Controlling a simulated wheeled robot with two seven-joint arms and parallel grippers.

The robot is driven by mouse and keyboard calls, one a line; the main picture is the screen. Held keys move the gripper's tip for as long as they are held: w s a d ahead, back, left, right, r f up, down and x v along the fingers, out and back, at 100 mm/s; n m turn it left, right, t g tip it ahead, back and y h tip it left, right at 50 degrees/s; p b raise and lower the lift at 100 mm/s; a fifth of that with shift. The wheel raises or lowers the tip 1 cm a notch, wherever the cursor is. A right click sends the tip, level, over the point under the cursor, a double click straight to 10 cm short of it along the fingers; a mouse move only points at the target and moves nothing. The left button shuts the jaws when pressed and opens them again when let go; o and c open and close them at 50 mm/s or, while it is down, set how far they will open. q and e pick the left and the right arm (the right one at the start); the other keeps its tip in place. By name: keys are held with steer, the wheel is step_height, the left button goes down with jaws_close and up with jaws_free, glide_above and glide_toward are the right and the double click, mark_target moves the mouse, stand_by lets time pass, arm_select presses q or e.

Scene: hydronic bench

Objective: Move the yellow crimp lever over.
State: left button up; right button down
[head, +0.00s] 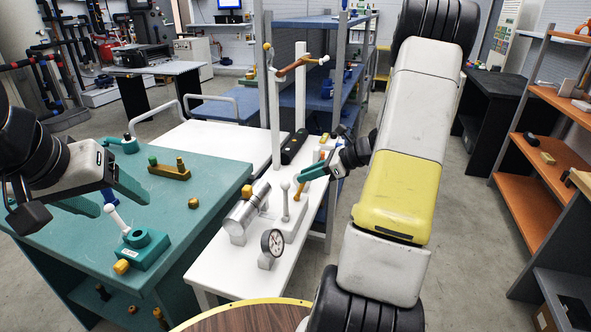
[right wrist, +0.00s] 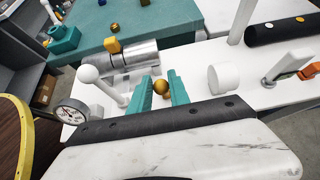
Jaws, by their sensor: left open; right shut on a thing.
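The yellow crimp lever (head: 298,192) stands on the white bench, beside a white ball-topped lever (head: 285,200). My right gripper (head: 307,175) is at the top of the yellow lever. In the right wrist view its two teal fingers (right wrist: 161,92) are on either side of the lever's yellow ball (right wrist: 161,86) and shut on it. The lever's lower part is hidden in that view. The white ball (right wrist: 88,73) is left of the fingers there. My left gripper (head: 123,208) is open over the teal bench, near a teal block with a white-knobbed lever (head: 118,220).
A metal cylinder (head: 244,215) and a dial gauge (head: 271,243) stand close on the white bench. A black cylinder (head: 294,146) and an upright post (head: 275,110) are behind. A round wooden table (head: 250,318) with a yellow rim is in front.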

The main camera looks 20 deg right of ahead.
steer(key=shift+w+a+r, duration=0.15)
steer(key=shift+w+a, duration=0.05)
steer(key=shift+w+a+r, duration=0.1)
steer(key=shift+w+a, duration=0.45)
steer(key=shift+a, duration=0.25)
steer(key=c, duration=1.1)
jaws_free()
steer(key=shift+c, duration=0.2)
steer(key=shift+d, duration=0.1)
